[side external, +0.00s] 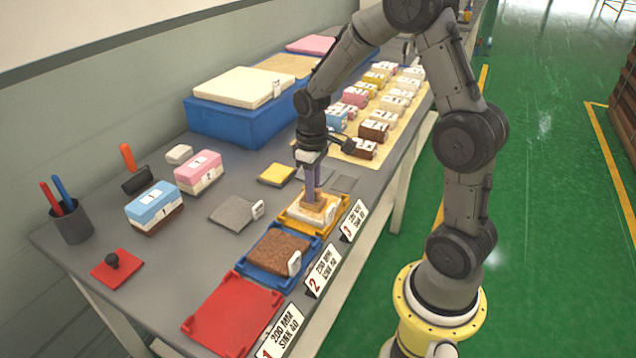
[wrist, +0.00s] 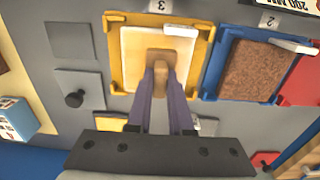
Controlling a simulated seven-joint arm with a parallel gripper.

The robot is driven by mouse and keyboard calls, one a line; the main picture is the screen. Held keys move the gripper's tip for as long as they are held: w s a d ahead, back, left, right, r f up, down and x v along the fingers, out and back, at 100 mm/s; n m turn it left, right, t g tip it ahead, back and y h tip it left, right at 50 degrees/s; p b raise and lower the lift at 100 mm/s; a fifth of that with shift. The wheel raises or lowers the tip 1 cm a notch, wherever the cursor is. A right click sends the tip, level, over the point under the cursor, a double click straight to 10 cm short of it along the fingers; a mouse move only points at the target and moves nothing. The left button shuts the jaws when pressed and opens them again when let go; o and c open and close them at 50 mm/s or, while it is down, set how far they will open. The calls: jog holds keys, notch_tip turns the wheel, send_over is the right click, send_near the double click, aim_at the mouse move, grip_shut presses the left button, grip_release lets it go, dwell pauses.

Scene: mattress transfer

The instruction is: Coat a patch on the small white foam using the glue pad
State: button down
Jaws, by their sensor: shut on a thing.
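The small white foam (side external: 300,213) lies in the yellow tray (side external: 340,216) by sign 3. It also shows in the wrist view (wrist: 135,45), with a pale yellowish tint over much of its top. My gripper (side external: 311,192) points down with its purple fingers shut on the tan glue pad (side external: 313,205). In the wrist view the fingertips (wrist: 160,72) close around the handle of the glue pad (wrist: 168,57), near the middle of the foam. The pad appears to rest on the foam's top, but its underside and the surface beneath it are hidden.
A blue tray (side external: 258,266) with a brown slab and an empty red tray (side external: 232,315) stand nearer the camera. Layered blocks (side external: 154,207), a pen cup (side external: 70,222) and a red pad (side external: 116,268) are at left. A blue platform (side external: 225,122) stands behind.

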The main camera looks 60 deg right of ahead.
jog(key=shift+a, duration=2.35)
jog(key=shift+w+d, duration=0.1)
jog(key=shift+w, duration=0.7)
jog(key=shift+w+d, duration=0.15)
jog(key=shift+d, duration=5.05)
notch_tip(320, 180, up, 8)
jog(key=shift+a, duration=0.1)
